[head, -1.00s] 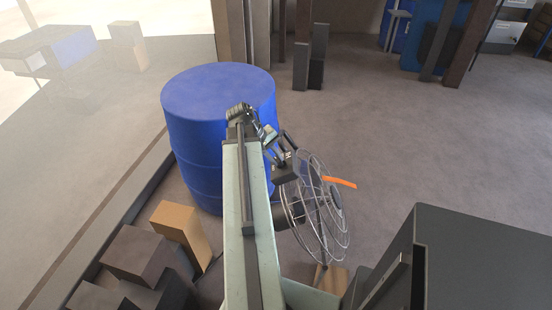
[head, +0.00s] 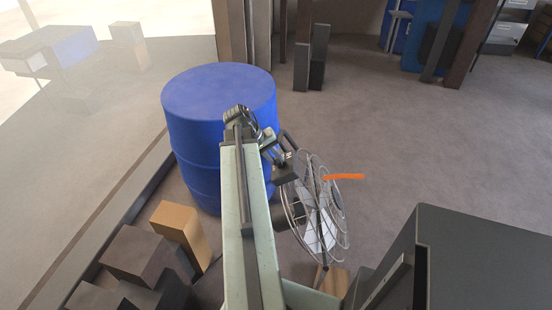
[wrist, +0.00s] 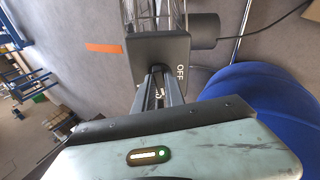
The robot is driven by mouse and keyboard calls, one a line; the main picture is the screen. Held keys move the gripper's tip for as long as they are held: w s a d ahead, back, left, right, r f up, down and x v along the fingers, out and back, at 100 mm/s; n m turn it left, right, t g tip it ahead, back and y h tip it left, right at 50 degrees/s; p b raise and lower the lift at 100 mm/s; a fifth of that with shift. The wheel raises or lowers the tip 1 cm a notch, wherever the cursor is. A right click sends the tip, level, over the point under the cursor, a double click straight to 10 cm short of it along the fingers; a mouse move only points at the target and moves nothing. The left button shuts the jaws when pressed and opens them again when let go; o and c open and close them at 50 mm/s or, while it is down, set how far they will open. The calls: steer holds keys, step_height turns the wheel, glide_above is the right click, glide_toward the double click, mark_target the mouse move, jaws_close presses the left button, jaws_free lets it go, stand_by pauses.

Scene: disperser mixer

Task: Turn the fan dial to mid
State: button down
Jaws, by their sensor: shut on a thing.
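The fan (head: 318,205) has a round wire cage and stands right of my arm in the head view. Its cage also shows at the top of the wrist view (wrist: 150,14). Its dark grey control box (wrist: 157,52) carries a white OFF mark on the right side. My gripper (wrist: 158,84) reaches the box face with its fingers close together, shut on the fan dial. The dial is mostly hidden between the fingers, so its setting cannot be read. An orange ribbon (head: 344,177) hangs out from the front of the cage.
A blue drum (head: 220,85) stands close behind and left of my arm. A dark cabinet (head: 490,260) is at the lower right. Blocks (head: 180,232) lie at the lower left. A cable (wrist: 268,26) runs from the fan's motor. Floor right of the fan is clear.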

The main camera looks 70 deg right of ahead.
steer(key=c, duration=1.4)
jaws_free()
steer(key=p+v, duration=0.6)
steer(key=v, duration=0.1)
steer(key=shift+w+r+p, duration=0.15)
steer(key=shift+r+p, duration=0.2)
steer(key=shift+a, duration=0.15)
